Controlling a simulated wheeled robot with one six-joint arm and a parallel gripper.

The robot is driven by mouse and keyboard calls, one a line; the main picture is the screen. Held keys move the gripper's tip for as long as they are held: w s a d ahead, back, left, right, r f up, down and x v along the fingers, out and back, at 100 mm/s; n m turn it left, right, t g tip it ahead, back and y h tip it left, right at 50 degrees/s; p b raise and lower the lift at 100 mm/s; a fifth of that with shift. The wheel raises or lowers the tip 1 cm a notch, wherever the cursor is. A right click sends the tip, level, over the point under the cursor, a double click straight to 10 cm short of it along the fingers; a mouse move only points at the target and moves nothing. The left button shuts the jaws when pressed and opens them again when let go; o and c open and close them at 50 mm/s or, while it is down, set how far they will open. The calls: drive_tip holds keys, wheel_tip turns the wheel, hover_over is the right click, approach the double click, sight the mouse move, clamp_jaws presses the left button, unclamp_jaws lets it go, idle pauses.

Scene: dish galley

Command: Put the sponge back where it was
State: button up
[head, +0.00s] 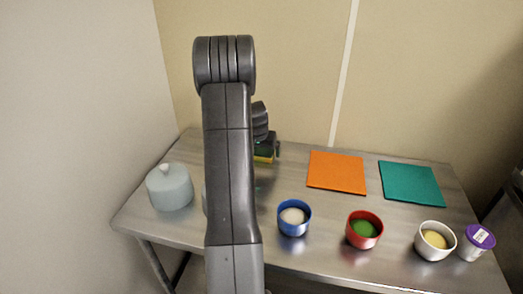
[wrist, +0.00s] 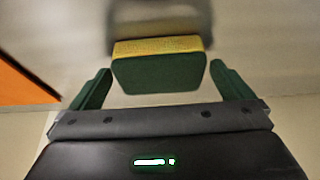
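The sponge (wrist: 158,70), yellow with a dark green scouring side, is in the wrist view between the two fingers of my gripper (wrist: 160,76). The fingers are open, with a visible gap on each side of the sponge. In the head view a yellow strip of the sponge (head: 264,159) shows just below my gripper (head: 268,148), near the back of the metal table (head: 325,215). My arm hides most of the gripper there. Whether the sponge touches the tabletop is hard to tell.
An orange mat (head: 337,172) and a teal mat (head: 411,183) lie at the back right. In front stand a blue cup (head: 294,229), a red cup (head: 364,241), a white cup (head: 434,252) and a purple-lidded tub (head: 474,250). A pale lidded pot (head: 170,190) stands left.

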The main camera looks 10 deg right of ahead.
sight(262, 152)
drive_tip(key=shift+r, duration=0.1)
drive_tip(key=b+v, duration=0.1)
drive_tip(key=v, duration=1.1)
drive_tip(key=shift+f, duration=0.2)
drive_tip(key=p+x, duration=0.1)
drive_tip(key=x, duration=1)
drive_tip(key=shift+w+d+f, duration=0.1)
drive_tip(key=shift+f, duration=0.05)
drive_tip(key=shift+w+r, duration=0.2)
drive_tip(key=shift+r, duration=0.05)
drive_tip(key=shift+s+r, duration=0.1)
drive_tip(key=shift+r, duration=1.35)
